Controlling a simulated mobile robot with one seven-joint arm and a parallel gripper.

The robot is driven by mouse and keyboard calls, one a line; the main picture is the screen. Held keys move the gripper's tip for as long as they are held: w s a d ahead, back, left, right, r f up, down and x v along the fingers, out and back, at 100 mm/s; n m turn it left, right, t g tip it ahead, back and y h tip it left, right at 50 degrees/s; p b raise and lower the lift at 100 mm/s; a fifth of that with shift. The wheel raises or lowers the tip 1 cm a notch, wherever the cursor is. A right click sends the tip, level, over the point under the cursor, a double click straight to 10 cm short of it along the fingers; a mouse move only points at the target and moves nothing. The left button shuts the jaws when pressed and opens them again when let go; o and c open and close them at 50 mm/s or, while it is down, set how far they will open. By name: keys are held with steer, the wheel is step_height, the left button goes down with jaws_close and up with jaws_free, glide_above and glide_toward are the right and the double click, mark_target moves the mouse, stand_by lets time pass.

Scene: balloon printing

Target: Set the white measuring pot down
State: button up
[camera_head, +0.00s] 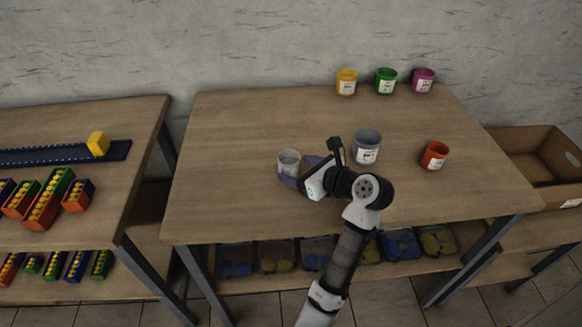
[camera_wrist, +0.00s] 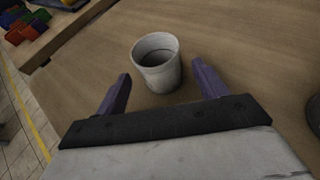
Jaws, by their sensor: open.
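The white measuring pot (camera_head: 289,161) stands upright on the wooden table, left of the middle, in the head view. In the wrist view the pot (camera_wrist: 157,62) stands just ahead of my fingers, and its inside looks empty with a dark line around it. My gripper (camera_head: 290,180) is at the pot's near right side. In the wrist view my gripper (camera_wrist: 160,82) is open, one purple finger on each side and a little short of the pot. I see gaps between the fingers and the pot. The pot's base is partly hidden by a finger in the head view.
A larger grey pot (camera_head: 366,147) and an orange pot (camera_head: 434,156) stand to the right. Yellow (camera_head: 346,82), green (camera_head: 386,81) and magenta (camera_head: 423,80) pots line the back edge. The table (camera_head: 235,130) is clear to the left and behind the white pot.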

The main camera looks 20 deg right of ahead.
steer(key=v, duration=0.8)
steer(key=shift+s, duration=0.1)
